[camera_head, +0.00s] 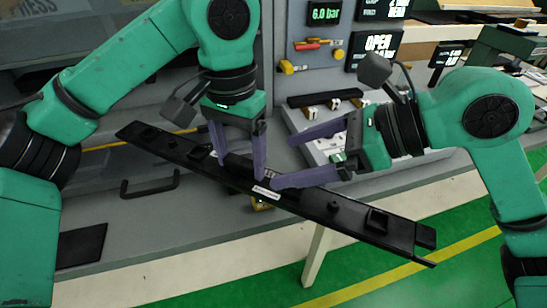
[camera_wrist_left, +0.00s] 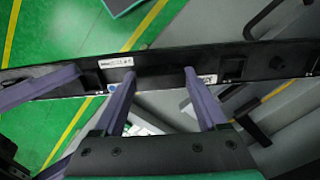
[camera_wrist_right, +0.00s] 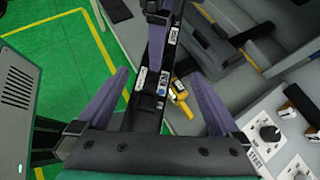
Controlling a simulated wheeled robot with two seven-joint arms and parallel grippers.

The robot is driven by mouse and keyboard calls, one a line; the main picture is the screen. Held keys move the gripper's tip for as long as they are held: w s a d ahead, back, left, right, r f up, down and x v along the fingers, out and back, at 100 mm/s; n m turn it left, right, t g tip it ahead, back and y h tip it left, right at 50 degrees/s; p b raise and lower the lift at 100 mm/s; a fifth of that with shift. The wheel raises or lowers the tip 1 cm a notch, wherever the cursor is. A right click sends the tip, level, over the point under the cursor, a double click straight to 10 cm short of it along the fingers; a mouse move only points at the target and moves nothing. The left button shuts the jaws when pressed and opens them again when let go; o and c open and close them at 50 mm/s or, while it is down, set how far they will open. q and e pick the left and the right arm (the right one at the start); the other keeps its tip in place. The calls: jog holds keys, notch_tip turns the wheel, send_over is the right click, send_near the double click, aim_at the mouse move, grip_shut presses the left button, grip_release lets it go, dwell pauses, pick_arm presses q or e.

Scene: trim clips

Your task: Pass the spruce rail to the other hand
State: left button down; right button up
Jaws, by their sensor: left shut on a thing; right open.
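The rail (camera_head: 335,208) is a long, near-black bar with raised blocks and white labels; it looks black rather than spruce-coloured. It hangs tilted in front of the bench, its right end lower and nearer. My left gripper (camera_head: 239,172) is shut on it near its middle, and the rail also crosses the left wrist view (camera_wrist_left: 155,72). My right gripper (camera_head: 282,160) is open beside the left one, one finger overlapping the rail near the label. In the right wrist view the rail (camera_wrist_right: 150,105) runs between the open fingers; I cannot tell whether they touch it.
The grey bench (camera_head: 190,225) with a black handle (camera_head: 150,184) lies behind the rail. A grey box with knobs (camera_wrist_right: 275,130) stands on the bench at the right. A yellow-handled tool (camera_wrist_right: 181,98) lies below the rail. Green floor (camera_head: 480,270) is open at lower right.

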aim_at(247, 170)
jog(key=x, duration=1)
jog(key=shift+w+a, duration=0.1)
jog(key=shift+a, duration=0.05)
jog(key=c, duration=1.5)
pick_arm(q)
grip_release()
pick_arm(e)
jog(key=shift+r, duration=0.1)
grip_shut()
